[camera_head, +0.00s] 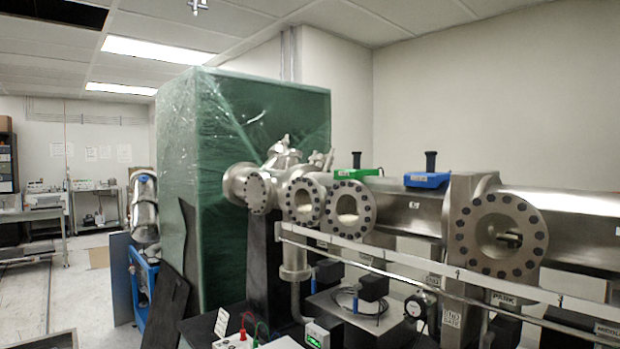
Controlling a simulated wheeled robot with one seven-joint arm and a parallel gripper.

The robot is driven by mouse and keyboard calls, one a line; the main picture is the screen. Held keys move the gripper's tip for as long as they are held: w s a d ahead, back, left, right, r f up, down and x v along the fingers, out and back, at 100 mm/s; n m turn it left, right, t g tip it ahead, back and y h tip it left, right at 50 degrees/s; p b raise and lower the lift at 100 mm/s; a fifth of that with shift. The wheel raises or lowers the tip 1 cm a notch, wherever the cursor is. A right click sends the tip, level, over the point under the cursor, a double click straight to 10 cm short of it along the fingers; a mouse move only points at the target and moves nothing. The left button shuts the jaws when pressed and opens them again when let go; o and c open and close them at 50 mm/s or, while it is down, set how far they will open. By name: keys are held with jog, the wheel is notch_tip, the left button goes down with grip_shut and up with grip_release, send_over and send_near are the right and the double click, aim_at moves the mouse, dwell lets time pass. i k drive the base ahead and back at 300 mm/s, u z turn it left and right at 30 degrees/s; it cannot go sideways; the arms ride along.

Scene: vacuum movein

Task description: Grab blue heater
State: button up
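The blue heater (428,180) is a flat blue block with a black upright handle on it. It sits on top of the horizontal steel vacuum tube (405,212), right of the picture's middle. Its blue body and handle show clearly, with nothing in front of them. A similar green block (358,173) with a black handle sits to its left, with a gap between them. I see no part of my gripper that I can make out for sure, and nothing is touching the blue heater.
A large flanged port (497,237) stands right of the heater. A metal rail (400,268) runs across the front of the tube. A tall green plastic-wrapped box (245,130) stands behind at left. Instruments and cables crowd the lower middle. Open floor (85,290) lies at far left.

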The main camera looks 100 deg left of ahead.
aim_at(429, 178)
jog(key=u, duration=4.25)
jog(key=i, duration=2.2)
jog(key=z, duration=0.45)
